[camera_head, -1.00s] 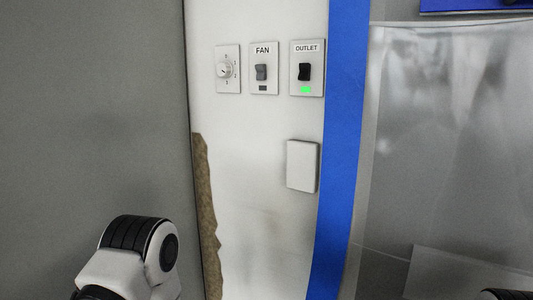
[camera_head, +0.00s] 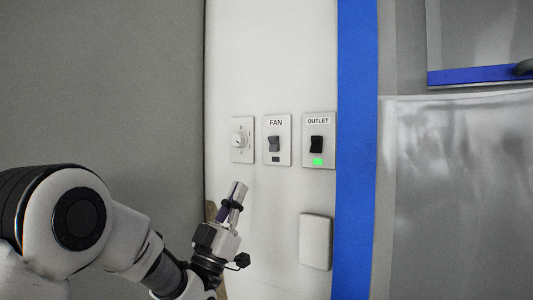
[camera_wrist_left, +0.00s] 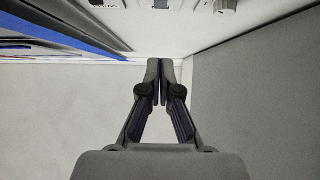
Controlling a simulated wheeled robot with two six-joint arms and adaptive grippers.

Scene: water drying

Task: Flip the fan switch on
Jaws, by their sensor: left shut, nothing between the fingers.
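The grey fan switch (camera_head: 274,144) sits on a white plate labelled FAN on the wall, between a dial and the outlet switch. The small indicator below it is dark. My left gripper (camera_head: 238,190) is shut and empty, below and left of the fan switch, apart from it, pointing up. In the left wrist view my left gripper's fingers (camera_wrist_left: 160,70) are together with nothing between them. The plates show only partly at the top edge there. My right gripper is not in view.
A round dial (camera_head: 240,141) is left of the fan switch. The black outlet switch (camera_head: 316,144) with a lit green indicator is right of it. A blank white cover (camera_head: 316,241) is below. Blue tape (camera_head: 357,150) and a plastic sheet (camera_head: 450,190) are to the right.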

